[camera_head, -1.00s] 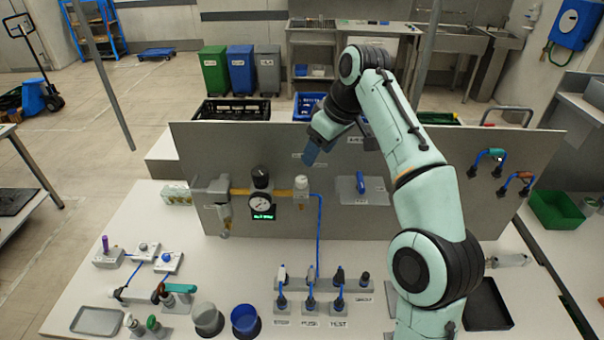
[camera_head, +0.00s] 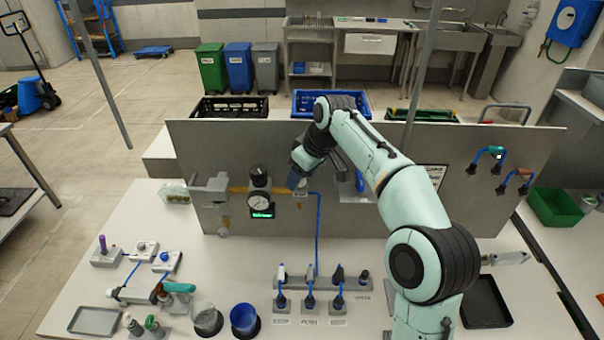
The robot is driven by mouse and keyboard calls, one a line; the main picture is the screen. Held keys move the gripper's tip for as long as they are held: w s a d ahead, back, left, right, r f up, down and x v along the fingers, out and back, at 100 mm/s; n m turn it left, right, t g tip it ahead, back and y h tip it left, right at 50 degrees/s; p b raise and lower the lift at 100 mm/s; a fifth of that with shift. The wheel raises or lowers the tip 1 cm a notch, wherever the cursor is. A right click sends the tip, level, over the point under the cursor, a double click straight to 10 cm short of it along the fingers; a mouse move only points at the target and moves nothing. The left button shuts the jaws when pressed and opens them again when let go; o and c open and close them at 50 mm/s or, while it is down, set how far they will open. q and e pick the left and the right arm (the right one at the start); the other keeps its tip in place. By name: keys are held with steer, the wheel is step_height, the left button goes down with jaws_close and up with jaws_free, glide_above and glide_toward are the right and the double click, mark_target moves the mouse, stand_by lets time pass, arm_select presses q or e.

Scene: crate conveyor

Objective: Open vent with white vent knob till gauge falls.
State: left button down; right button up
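My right gripper (camera_head: 293,182) is at the upright panel (camera_head: 400,200), at the spot of the white vent knob, just right of the gauge. The gripper hides the knob, so I cannot tell whether its fingers are around it or shut. A grey mount (camera_head: 300,197) shows just below the gripper. The round white gauge (camera_head: 259,201) hangs under a black knob (camera_head: 259,175) on a brass pipe, with a green lit display (camera_head: 262,215) below it. Its needle is too small to read. My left gripper is not in view.
A blue hose (camera_head: 318,235) runs from the vent down to a row of plugs (camera_head: 322,282) on the white table. A panel with a blue handle (camera_head: 360,181) is partly behind my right arm. Cups (camera_head: 244,318) and small fittings stand at the front left.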

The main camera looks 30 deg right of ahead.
steer(key=c, duration=0.9)
steer(key=shift+m+h, duration=0.3)
steer(key=shift+m, duration=0.5)
steer(key=shift+c, duration=0.2)
steer(key=o, duration=1.1)
steer(key=shift+c, duration=0.2)
steer(key=shift+r, duration=0.15)
steer(key=v, duration=1.3)
steer(key=shift+s, duration=0.1)
